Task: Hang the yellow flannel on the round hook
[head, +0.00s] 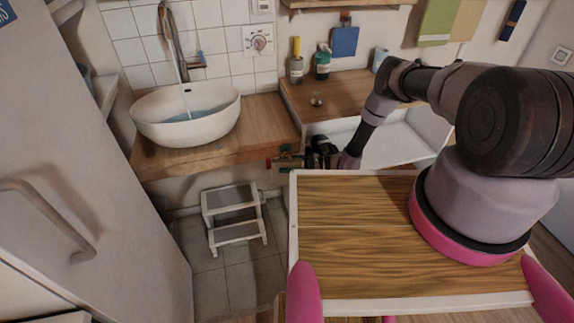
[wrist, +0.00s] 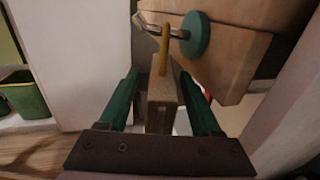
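A pale yellow cloth (head: 468,18), which looks like the flannel, hangs on the wall at the top right beside a green cloth; its top is cut off. In the wrist view, a metal hook with a round teal plate (wrist: 195,35) is fixed to a wooden board. A yellow loop (wrist: 165,48) is at the hook, with a narrow tan block-like thing (wrist: 162,92) below it. My gripper (wrist: 163,108) has its green fingers apart, one on each side of this thing, with gaps showing. In the head view my gripper (head: 287,157) is beside the counter's end, small and partly hidden.
A white basin (head: 187,116) stands on the wooden counter (head: 240,140) at left. A step stool (head: 232,207) is on the floor below. Bottles (head: 322,62) stand on the right counter. A wood-topped surface (head: 355,225) is in front. A green pot (wrist: 24,92) is at left in the wrist view.

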